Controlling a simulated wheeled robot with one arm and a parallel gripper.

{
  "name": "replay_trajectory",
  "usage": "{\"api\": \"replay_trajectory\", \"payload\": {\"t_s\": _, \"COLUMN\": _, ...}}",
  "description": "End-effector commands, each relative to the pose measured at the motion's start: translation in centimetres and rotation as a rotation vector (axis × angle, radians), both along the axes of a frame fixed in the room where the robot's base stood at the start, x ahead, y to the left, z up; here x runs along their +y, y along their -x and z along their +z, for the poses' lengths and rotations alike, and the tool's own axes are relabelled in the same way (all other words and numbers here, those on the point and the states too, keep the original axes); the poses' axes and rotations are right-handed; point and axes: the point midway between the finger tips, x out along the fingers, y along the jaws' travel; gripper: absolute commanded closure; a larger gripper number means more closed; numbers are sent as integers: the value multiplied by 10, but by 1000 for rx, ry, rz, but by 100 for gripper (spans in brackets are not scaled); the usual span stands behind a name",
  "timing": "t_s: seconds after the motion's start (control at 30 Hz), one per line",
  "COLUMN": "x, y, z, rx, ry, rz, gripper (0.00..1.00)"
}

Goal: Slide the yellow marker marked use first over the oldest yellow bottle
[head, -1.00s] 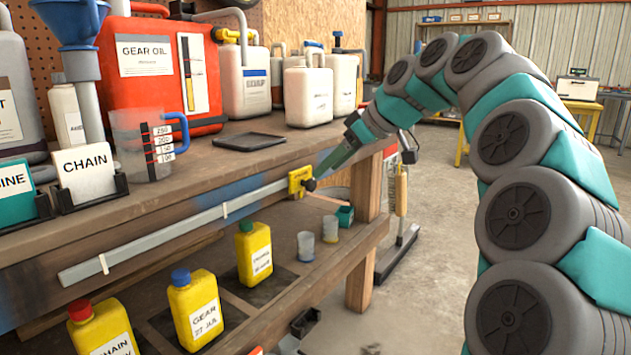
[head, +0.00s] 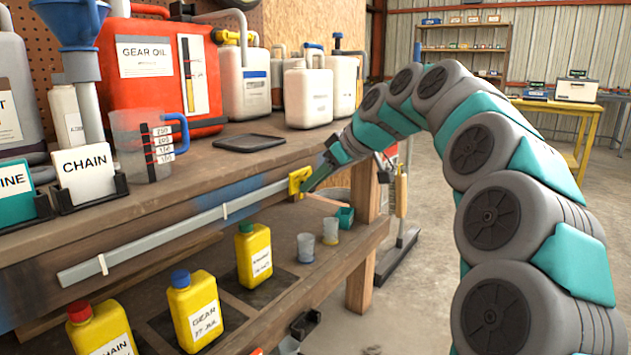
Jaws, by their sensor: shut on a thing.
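The yellow marker (head: 295,181) sits at the right end of the grey rail (head: 190,230) along the bench's front edge. My gripper (head: 307,184) is shut on the marker, and its jaws cover part of it. On the lower shelf stand three yellow bottles. The red-capped bottle (head: 100,331) is at the left, with a label reading CHAIN and its date cut off. The blue-capped bottle (head: 194,310) reads GEAR 27 JUL. The green-capped bottle (head: 254,255) is the rightmost, and its label is too small to read.
White clips (head: 225,211) show along the rail. A measuring jug (head: 147,143), a red gear oil can (head: 165,80) and a CHAIN card (head: 86,173) stand on the bench top. Small cups (head: 306,247) stand on the lower shelf. The space before the rail is open.

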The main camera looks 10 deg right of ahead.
Motion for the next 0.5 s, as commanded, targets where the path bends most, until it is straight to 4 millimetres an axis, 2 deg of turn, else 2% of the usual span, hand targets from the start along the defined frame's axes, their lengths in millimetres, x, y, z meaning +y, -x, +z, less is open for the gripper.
{"api": "replay_trajectory", "payload": {"t_s": 0.03, "x": 0, "y": 0, "z": 0, "rx": 0, "ry": 0, "rz": 0, "gripper": 74}}
{"api": "replay_trajectory", "payload": {"t_s": 0.27, "x": 0, "y": 0, "z": 0, "rx": 0, "ry": 0, "rz": 0, "gripper": 100}}
{"api": "replay_trajectory", "payload": {"t_s": 0.5, "x": 0, "y": 0, "z": 0, "rx": 0, "ry": 0, "rz": 0, "gripper": 100}}
